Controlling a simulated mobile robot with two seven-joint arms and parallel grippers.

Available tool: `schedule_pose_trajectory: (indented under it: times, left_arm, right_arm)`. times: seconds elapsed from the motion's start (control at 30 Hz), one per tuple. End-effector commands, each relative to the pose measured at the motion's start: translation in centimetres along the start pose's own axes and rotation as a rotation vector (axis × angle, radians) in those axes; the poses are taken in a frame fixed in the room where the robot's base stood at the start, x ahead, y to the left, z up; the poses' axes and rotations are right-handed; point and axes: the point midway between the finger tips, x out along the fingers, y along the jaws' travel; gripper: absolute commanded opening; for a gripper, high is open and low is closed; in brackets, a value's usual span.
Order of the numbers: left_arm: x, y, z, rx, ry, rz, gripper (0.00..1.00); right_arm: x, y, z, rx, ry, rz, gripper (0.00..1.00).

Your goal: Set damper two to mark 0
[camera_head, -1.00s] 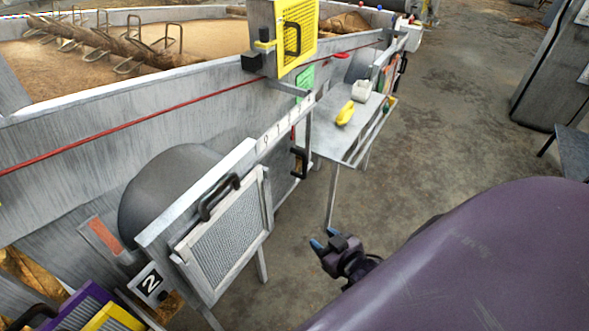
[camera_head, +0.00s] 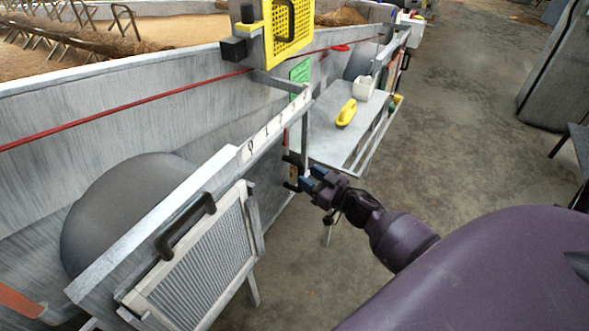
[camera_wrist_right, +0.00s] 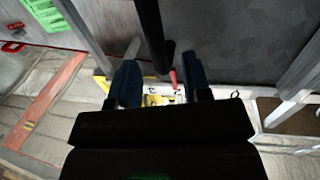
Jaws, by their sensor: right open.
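A grey metal housing carries a slanted rail with a mark scale (camera_head: 272,128); its digits are too small to read surely. A grey damper plate (camera_head: 268,178) hangs below the scale, with an upright black handle (camera_head: 289,184) at its far end. My right gripper (camera_head: 306,178) is at this handle, its blue-tipped fingers open. In the right wrist view a dark bar (camera_wrist_right: 151,35), apparently the handle, runs between the open fingers (camera_wrist_right: 160,85). I cannot tell whether they touch it. The number plate is out of the head view now. My left gripper is not in view.
A framed mesh panel (camera_head: 198,268) with its own black handle (camera_head: 185,226) is on the near side. A metal side table (camera_head: 330,138) with a yellow-handled tool (camera_head: 346,113) and a white box (camera_head: 363,87) stands beyond my gripper. Open floor (camera_head: 460,130) lies right.

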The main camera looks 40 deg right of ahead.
Motion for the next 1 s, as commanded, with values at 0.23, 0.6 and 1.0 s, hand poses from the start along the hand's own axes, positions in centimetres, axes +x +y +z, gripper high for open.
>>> schedule_pose_trajectory:
  times: [0.23, 0.6, 1.0]
  left_arm:
    - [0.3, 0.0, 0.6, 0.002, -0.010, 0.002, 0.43]
    - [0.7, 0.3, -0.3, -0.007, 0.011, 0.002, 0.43]
    - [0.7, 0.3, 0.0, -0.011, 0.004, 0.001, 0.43]
  right_arm:
    - [3.8, 0.0, 0.2, -0.002, -0.002, 0.000, 0.44]
    - [5.5, 0.0, 0.1, -0.001, -0.002, 0.001, 0.44]
    - [5.4, 0.0, 0.1, -0.001, -0.002, 0.000, 0.09]
